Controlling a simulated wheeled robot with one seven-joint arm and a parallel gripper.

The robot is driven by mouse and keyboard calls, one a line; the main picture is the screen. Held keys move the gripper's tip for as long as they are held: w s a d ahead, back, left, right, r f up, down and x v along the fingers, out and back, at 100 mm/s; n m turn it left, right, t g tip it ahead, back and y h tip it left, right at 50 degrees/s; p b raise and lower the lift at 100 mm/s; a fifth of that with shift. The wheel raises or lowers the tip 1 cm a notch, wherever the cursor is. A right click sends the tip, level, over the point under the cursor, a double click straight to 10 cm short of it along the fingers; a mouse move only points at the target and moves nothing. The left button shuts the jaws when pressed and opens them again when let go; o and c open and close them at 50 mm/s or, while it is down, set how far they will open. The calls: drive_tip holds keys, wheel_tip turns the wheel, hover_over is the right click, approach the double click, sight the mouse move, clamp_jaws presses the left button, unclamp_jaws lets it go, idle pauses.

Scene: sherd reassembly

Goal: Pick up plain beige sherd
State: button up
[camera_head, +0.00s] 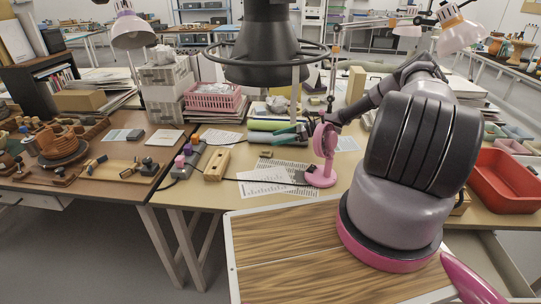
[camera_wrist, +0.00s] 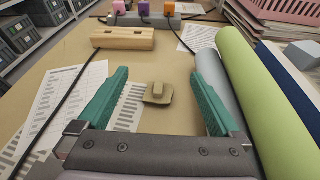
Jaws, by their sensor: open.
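A small beige-brown sherd (camera_wrist: 158,93) lies on the tan table in the wrist view, with a small raised lump on its upper face. It also shows as a small flat piece in the head view (camera_head: 266,154). My gripper (camera_wrist: 160,74) is open, its two teal fingers spread wide and nothing between them. In the wrist view the sherd appears in the gap between the fingers, apart from both. In the head view my gripper (camera_head: 281,135) is a little behind and to the right of the sherd, seemingly above the table.
A wooden block (camera_wrist: 123,39) and a power strip (camera_wrist: 158,21) lie beyond the sherd. Green (camera_wrist: 255,100) and grey-blue rolls lie close beside one finger. Printed sheets (camera_wrist: 65,95) lie on the other side. A pink stand (camera_head: 321,176) stands near my arm.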

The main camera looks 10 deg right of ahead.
sight(270, 152)
drive_tip(key=shift+h, duration=0.6)
drive_tip(key=d+f, duration=0.1)
drive_tip(key=d, duration=0.1)
drive_tip(key=s+d+f, duration=0.1)
drive_tip(key=d, duration=0.1)
drive_tip(key=s+d, duration=0.1)
drive_tip(key=d, duration=0.1)
drive_tip(key=shift+s+f, duration=0.2)
drive_tip(key=shift+f, duration=0.2)
drive_tip(key=shift+a+f, duration=0.1)
drive_tip(key=shift+f, duration=0.1)
drive_tip(key=shift+t, duration=0.3)
drive_tip(key=x, duration=0.4)
drive_tip(key=shift+a+f, duration=0.15)
drive_tip(key=shift+x, duration=2.7)
drive_tip(key=c, duration=1.5)
